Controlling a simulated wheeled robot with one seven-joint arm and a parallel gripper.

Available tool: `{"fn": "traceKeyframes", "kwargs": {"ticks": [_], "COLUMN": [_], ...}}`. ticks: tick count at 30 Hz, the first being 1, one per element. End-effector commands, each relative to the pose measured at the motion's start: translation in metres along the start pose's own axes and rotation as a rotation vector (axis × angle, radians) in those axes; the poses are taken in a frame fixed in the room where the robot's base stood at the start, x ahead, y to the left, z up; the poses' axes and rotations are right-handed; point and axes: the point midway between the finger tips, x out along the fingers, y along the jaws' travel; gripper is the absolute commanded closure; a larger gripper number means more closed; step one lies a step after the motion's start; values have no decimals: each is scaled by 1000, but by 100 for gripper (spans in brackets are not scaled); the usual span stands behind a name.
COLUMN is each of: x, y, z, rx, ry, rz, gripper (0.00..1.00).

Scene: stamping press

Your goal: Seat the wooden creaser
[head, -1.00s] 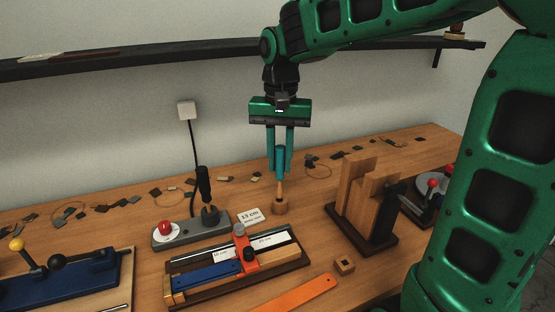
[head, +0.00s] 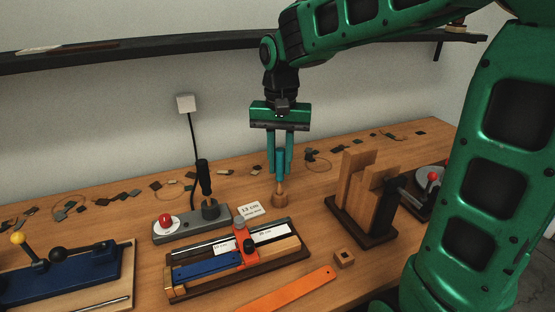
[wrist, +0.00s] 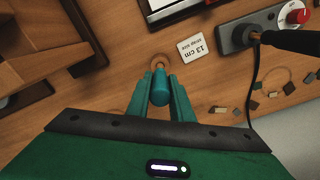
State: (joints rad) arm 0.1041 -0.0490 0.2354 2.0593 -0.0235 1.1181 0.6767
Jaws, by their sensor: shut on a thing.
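The wooden creaser (head: 280,187) is upright, with a teal handle above a pale wooden lower part. My gripper (head: 280,172) is shut on its teal handle, one finger on each side; the handle also shows between the fingers in the wrist view (wrist: 160,90). A small round wooden piece (head: 280,200) is at the creaser's lower end, on the bench. I cannot tell whether it is a separate holder or part of the creaser, or how deep the tip goes. A square wooden block with a dark hole (head: 344,259) stands apart, to the front right.
A strap jig with an orange slider (head: 245,247) and a 13 cm card (head: 250,211) are to the left. A tall wooden stand (head: 355,190) is on the right. An orange strip (head: 290,290) lies in front.

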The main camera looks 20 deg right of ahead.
Motion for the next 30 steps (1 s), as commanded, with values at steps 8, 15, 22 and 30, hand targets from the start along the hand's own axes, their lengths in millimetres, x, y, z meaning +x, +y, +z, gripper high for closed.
{"fn": "traceKeyframes", "kwargs": {"ticks": [8,15,22,30], "x": [7,12,13,13], "y": [0,0,0,0], "z": [0,0,0,0], "rx": [0,0,0,0], "ry": [0,0,0,-1], "rz": [0,0,0,0], "gripper": [100,100,100,58]}}
